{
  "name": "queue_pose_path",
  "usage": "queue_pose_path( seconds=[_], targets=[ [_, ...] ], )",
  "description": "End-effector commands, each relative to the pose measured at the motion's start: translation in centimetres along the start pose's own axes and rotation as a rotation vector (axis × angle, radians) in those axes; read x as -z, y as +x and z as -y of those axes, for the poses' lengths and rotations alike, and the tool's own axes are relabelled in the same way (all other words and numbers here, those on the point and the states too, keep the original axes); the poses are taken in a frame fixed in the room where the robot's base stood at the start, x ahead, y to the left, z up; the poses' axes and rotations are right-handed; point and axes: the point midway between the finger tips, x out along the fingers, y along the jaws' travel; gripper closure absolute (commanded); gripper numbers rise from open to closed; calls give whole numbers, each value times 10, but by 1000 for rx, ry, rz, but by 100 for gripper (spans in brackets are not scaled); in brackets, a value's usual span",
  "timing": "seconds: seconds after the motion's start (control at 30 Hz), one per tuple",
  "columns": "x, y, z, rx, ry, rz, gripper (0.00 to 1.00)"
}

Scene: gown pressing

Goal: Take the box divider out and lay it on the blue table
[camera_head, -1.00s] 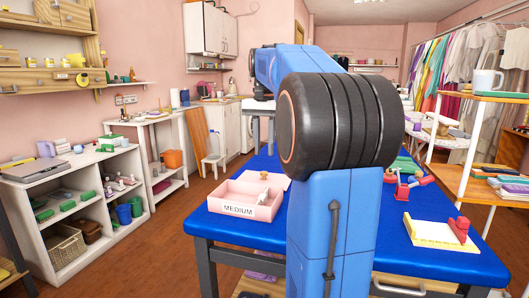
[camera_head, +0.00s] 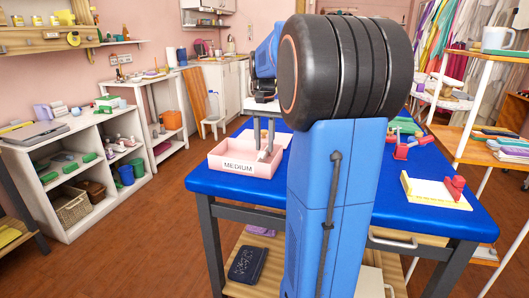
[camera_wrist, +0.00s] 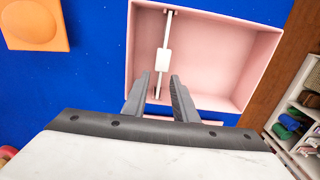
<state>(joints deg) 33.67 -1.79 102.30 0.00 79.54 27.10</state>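The box (camera_head: 237,167) is pink, open-topped and labelled MEDIUM, and stands on the blue table (camera_head: 240,190). The wrist view shows its inside and pink wall (camera_wrist: 245,98). The box divider (camera_wrist: 167,30) is a thin pale strip with a white block-like grip (camera_wrist: 162,60) at its middle, running across the box nearer its left wall. My gripper (camera_head: 264,153) points down over the box. In the wrist view my gripper (camera_wrist: 158,77) is open, with one finger to each side of the divider's line. I see no contact; the exact height gap is unclear.
An orange piece (camera_wrist: 35,22) with a round raised middle lies on the blue table beside the box. A cream tray with a red part (camera_head: 435,190) and red items (camera_head: 403,147) stand on the table's right side. My arm hides the table's middle.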

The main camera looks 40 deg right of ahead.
Motion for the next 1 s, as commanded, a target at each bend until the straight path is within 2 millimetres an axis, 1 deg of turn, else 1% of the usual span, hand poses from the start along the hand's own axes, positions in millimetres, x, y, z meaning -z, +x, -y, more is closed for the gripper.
queue_pose_path(
  seconds=[0.1,0.3,0.67,0.77,0.8,0.87,0.9,0.93,1.0],
  targets=[
    [0,16,0,-1,0,2,74],
    [0,31,0,0,0,0,74],
    [0,35,0,1,0,-1,74],
    [0,35,0,1,0,-1,96],
    [0,35,0,0,0,-1,100],
    [0,35,0,0,0,-1,100],
    [0,35,0,0,0,-1,93],
    [0,35,0,0,0,-1,100],
    [0,35,0,0,0,-1,100]
  ],
)
